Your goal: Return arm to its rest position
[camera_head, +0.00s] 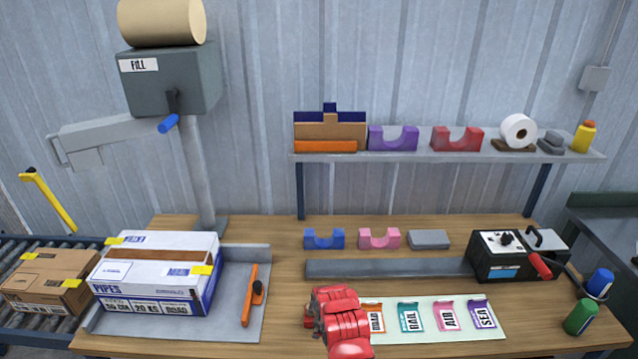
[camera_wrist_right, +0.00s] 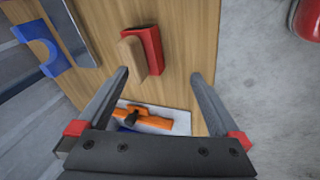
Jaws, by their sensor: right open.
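My right gripper (camera_wrist_right: 158,82) shows in the right wrist view. Its two dark fingers are spread wide apart with nothing between them. It faces a wooden surface and its edge, with grey floor beyond on the right. A red bracket with a tan block (camera_wrist_right: 142,52) lies on the wood just past the fingertips, apart from them. An orange tool (camera_wrist_right: 142,119) on a pale plate shows between the fingers, nearer the gripper body.
The head view shows a bench with a white PIPES box (camera_head: 158,274) in a grey tray (camera_head: 232,318), a label sheet (camera_head: 398,330), a black device (camera_head: 512,262) and small cradles. A shelf (camera_head: 450,156) spans the back.

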